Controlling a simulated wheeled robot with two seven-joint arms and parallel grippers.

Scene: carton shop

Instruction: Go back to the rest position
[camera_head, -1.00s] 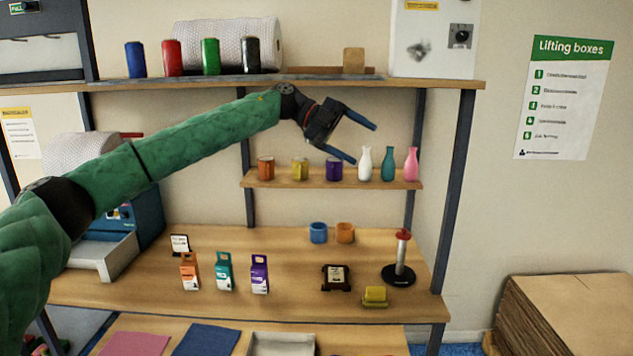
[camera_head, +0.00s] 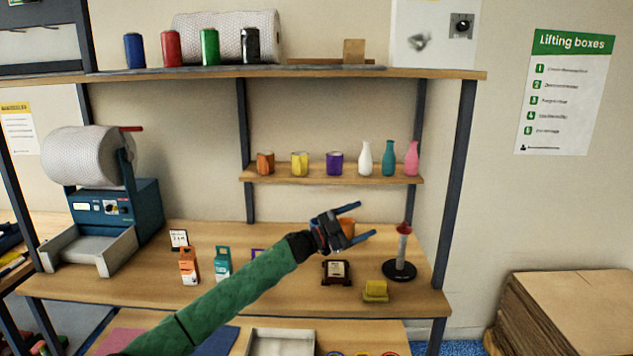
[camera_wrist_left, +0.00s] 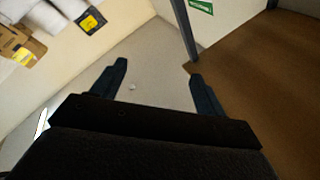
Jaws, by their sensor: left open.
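My left gripper (camera_head: 366,222) is open and empty in the head view. It hangs over the bench in front of the orange cup (camera_head: 348,228), which it partly covers. Its green arm comes up from the lower left and hides most of the purple carton (camera_head: 257,253). In the left wrist view the two dark fingers (camera_wrist_left: 157,85) stand apart with nothing between them. My right gripper does not show.
The bench (camera_head: 205,300) holds an orange carton (camera_head: 189,266), a teal carton (camera_head: 222,263), a red-topped post (camera_head: 402,250) and a yellow block (camera_head: 375,290). Cups and vases stand on the small shelf (camera_head: 300,178). Flat cardboard (camera_head: 570,310) is stacked at right.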

